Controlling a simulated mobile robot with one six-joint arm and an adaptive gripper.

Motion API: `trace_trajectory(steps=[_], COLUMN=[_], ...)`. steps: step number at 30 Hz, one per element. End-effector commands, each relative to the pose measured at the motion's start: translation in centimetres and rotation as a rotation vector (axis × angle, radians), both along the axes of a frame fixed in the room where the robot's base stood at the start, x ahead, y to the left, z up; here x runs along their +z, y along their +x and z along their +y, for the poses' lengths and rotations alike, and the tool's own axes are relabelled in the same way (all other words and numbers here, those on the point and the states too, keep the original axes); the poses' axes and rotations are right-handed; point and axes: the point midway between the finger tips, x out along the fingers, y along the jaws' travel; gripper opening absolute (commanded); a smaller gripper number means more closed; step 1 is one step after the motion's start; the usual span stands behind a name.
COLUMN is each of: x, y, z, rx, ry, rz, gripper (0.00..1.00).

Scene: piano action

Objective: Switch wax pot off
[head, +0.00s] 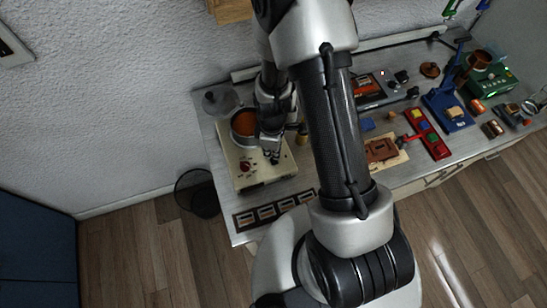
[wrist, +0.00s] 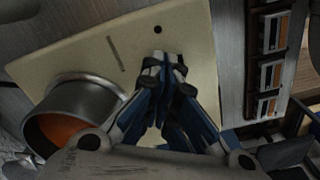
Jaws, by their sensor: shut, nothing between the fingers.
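In the wrist view I see the cream top (wrist: 185,38), the metal pot (wrist: 92,95) at lower left, a dark slot and a small black round spot. Contact cannot be told. No red knob shows in the wrist view.
A strip of framed cards (head: 268,213) lies along the front edge. A clear lidded dish (head: 220,101) stands behind the pot. A brown block (head: 381,149), a red tray (head: 428,134) and a blue tool (head: 448,110) stand to the right. A black bin (head: 197,192) stands on the floor.

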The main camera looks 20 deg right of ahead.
Motion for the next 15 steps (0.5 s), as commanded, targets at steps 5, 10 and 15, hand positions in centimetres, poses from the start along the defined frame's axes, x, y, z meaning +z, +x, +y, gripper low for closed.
trace_trajectory(steps=[5, 10, 15], x=[1.7, 3.1, 4.4], y=[0.0, 0.1, 0.0], z=[0.0, 0.0, 0.0], rx=[0.0, 0.0, 0.0], ry=[0.0, 0.0, 0.0], rz=[0.0, -0.002, -0.001], gripper=[0.0, 0.0, 0.0])
